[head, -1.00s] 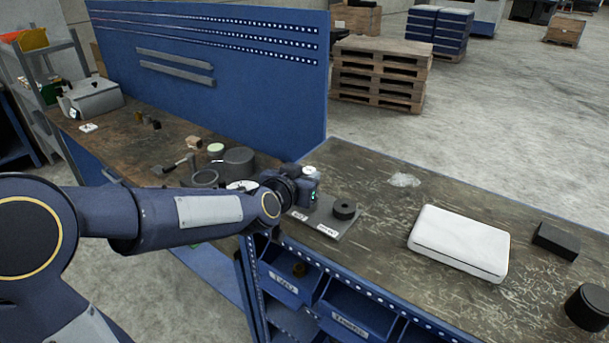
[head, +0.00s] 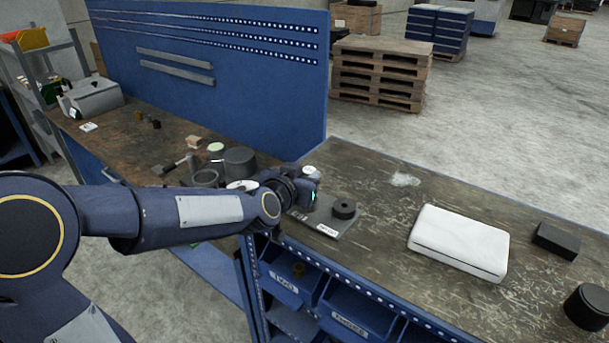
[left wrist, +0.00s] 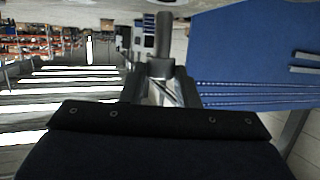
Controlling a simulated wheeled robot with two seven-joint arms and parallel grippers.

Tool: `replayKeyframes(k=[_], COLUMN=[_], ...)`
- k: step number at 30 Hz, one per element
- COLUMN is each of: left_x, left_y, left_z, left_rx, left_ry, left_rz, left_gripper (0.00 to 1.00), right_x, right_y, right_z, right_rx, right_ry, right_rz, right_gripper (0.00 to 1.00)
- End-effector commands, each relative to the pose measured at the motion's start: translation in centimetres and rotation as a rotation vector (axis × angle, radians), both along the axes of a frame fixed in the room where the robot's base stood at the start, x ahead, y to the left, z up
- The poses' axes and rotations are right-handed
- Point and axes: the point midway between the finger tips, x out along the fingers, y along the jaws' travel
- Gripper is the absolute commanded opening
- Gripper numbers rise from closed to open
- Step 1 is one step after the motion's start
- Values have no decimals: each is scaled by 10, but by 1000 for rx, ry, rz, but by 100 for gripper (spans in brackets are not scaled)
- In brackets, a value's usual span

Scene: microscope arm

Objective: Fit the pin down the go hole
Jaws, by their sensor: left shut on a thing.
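A grey metal plate (head: 337,222) lies near the front edge of the bench with a thick black ring (head: 343,208) on it. A white label (head: 327,230) is on its front; its text is too small to read. My left gripper (head: 308,192) is over the left part of the plate, and its fingers are hidden in the head view. In the left wrist view the left gripper (left wrist: 160,70) is shut on a grey cylindrical pin (left wrist: 163,35), which sticks out past the fingertips. The go hole cannot be made out. My right gripper is not in view.
A white case (head: 460,240), a black block (head: 556,241) and a black cylinder (head: 588,306) stand to the right. Round dark parts (head: 239,161) and a hammer (head: 175,165) lie to the left. Blue bins (head: 290,281) hang below the bench edge. A blue perforated panel (head: 220,70) rises behind.

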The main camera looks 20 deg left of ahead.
Motion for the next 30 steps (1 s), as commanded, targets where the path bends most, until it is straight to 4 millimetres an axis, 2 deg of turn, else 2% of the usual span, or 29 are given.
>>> replayKeyframes(k=[20, 30], left_x=[0, 0], left_y=[0, 0], left_z=[0, -7], left_rx=[0, 0], left_ry=[-2, -1], left_rz=[0, 0], left_gripper=[0, 0], right_x=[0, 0], right_y=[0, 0], right_z=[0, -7], right_rx=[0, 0], right_ry=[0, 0], right_rz=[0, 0], right_gripper=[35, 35])
